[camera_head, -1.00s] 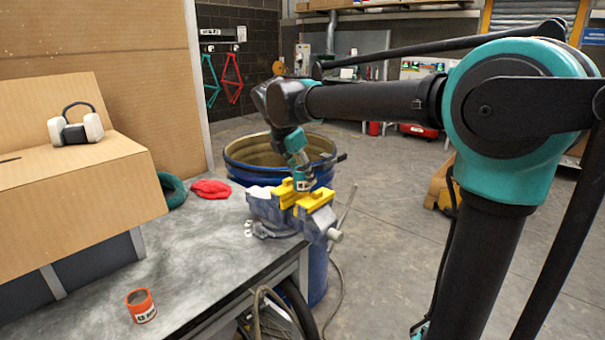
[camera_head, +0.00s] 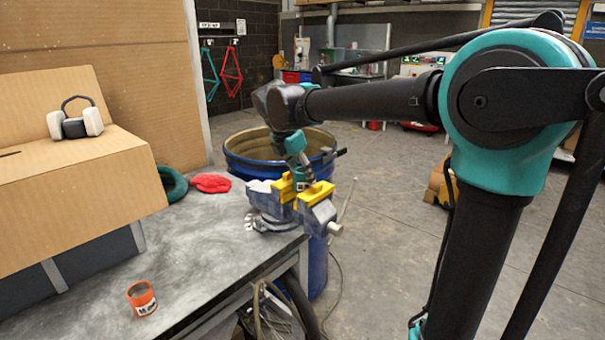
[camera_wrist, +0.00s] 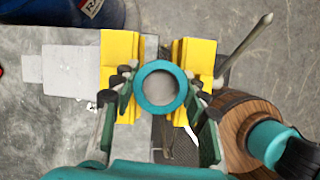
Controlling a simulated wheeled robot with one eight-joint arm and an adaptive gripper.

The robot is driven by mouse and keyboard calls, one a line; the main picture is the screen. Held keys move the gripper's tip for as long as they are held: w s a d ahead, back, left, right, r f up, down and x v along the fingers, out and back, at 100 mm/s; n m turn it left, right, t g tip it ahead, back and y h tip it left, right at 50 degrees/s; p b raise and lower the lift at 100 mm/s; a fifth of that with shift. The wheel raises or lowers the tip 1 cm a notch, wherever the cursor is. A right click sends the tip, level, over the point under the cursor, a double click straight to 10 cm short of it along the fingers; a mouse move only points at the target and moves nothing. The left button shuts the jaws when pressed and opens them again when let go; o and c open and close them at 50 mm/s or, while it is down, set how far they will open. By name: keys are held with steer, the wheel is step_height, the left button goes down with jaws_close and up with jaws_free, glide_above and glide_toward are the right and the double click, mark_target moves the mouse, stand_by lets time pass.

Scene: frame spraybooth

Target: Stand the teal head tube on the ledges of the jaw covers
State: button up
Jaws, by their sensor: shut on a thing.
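The teal head tube (camera_wrist: 147,103) shows end-on as an open ring in the wrist view, so it looks roughly upright. My gripper (camera_wrist: 161,98) is shut on it, with a finger on each side. The yellow jaw covers, left (camera_wrist: 118,65) and right (camera_wrist: 192,62), lie on either side of the tube, with the gap between them. In the head view my gripper (camera_head: 302,178) is down at the covers, left (camera_head: 281,188) and right (camera_head: 317,194). The tube's lower end is hidden, so I cannot tell whether it touches the ledges.
The vise (camera_head: 268,203) stands at the bench corner, its handle (camera_wrist: 247,48) sticking out. A blue drum (camera_head: 236,165) is behind it.

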steer(key=shift+f, duration=0.15)
steer(key=o, duration=1.4)
steer(key=v, duration=1.2)
